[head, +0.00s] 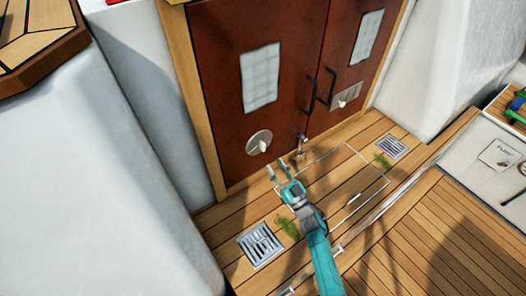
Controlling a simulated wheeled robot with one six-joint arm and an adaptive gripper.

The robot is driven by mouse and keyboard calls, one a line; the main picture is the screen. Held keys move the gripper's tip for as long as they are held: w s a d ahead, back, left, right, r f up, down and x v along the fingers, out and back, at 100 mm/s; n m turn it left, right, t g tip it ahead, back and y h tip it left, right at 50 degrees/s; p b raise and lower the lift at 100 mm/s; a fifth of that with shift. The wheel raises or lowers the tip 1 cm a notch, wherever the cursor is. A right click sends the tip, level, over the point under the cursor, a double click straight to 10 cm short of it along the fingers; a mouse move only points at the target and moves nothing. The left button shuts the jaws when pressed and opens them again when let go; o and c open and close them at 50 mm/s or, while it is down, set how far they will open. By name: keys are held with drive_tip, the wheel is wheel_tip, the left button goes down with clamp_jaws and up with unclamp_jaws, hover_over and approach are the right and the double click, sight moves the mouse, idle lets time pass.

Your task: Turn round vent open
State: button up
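The round vent (259,142) is a pale disc with a small white knob, low on the left brown door (228,95). Whether the vent is open or shut cannot be told at this size. My gripper (276,170) is on the teal arm reaching up from the bottom of the head view. Its two fingers are apart with nothing between them. It is below and slightly right of the vent and appears apart from it.
A rectangular vent (345,96) is on the right door, beside dark handles. A metal latch (301,143) stands at the doors' foot. Drain grates (261,245) (391,147) and green weed lie on the planked floor. White walls (90,190) flank the doorway.

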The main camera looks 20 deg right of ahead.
sight(265, 149)
drive_tip(key=x, duration=0.7)
drive_tip(key=shift+w, duration=0.15)
clamp_jaws()
